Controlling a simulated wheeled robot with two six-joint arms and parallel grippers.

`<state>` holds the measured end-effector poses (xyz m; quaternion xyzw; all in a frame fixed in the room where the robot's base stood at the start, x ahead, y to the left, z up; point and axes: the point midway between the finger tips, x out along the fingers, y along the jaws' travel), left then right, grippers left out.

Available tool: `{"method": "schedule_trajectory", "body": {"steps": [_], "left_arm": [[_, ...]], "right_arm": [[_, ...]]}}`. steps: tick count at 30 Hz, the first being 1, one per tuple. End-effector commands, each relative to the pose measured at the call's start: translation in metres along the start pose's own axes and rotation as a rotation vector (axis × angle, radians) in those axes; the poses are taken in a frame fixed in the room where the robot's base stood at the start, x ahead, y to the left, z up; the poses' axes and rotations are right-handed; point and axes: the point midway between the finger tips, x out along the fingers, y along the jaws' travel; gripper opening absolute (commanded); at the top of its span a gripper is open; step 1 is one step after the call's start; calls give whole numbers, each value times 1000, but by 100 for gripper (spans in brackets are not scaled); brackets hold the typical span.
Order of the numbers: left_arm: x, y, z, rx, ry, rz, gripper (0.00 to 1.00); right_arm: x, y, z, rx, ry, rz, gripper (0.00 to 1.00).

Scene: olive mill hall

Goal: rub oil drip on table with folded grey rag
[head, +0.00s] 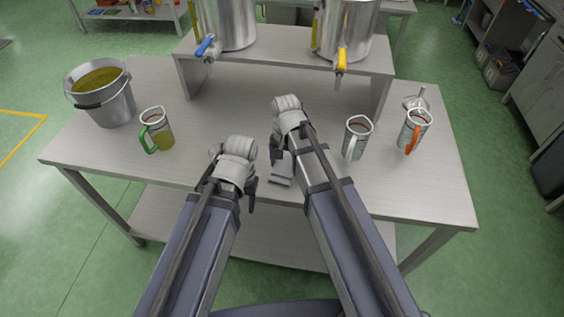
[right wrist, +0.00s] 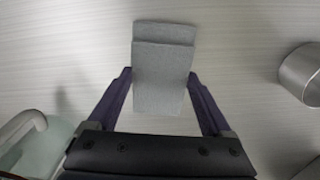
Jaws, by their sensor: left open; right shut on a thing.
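The folded grey rag (right wrist: 163,75) is between the fingers of my right gripper (right wrist: 160,80), which is shut on it, over the steel table in the right wrist view. In the head view the rag (head: 281,170) shows just below my right wrist, near the table's front middle; I cannot tell whether it touches the top. My left gripper (head: 231,186) is open and empty above the table's front edge, left of the rag. The steel table (head: 350,187) is largely bare around the rag. I cannot make out an oil drip in either view; my arms hide part of the top.
A green-handled jug (head: 157,131) and an oil bucket (head: 103,98) stand left. A white-handled jug (head: 356,139) and an orange-handled jug (head: 414,130) stand right. A raised steel shelf (head: 282,60) at the back bears two tanks with blue (head: 204,47) and yellow (head: 341,60) taps.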

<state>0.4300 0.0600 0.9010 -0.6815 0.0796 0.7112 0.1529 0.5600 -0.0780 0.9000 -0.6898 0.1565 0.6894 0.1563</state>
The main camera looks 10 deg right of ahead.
Motion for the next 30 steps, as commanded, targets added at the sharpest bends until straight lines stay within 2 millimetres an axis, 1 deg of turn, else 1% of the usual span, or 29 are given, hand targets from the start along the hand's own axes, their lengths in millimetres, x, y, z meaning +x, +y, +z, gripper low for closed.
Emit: {"method": "schedule_trajectory", "body": {"steps": [4, 8, 24, 27, 30], "left_arm": [[-1, 0, 0, 0, 0, 0, 57], [-8, -1, 0, 0, 0, 0, 57], [-59, -6, 4, 0, 0, 0, 57], [-62, -6, 4, 0, 0, 0, 57], [-60, -6, 4, 0, 0, 0, 57]], "right_arm": [[-1, 0, 0, 0, 0, 0, 32], [-8, 0, 0, 0, 0, 0, 32], [-59, 0, 0, 0, 0, 0, 32], [-62, 0, 0, 0, 0, 0, 32], [-60, 0, 0, 0, 0, 0, 32]]}}
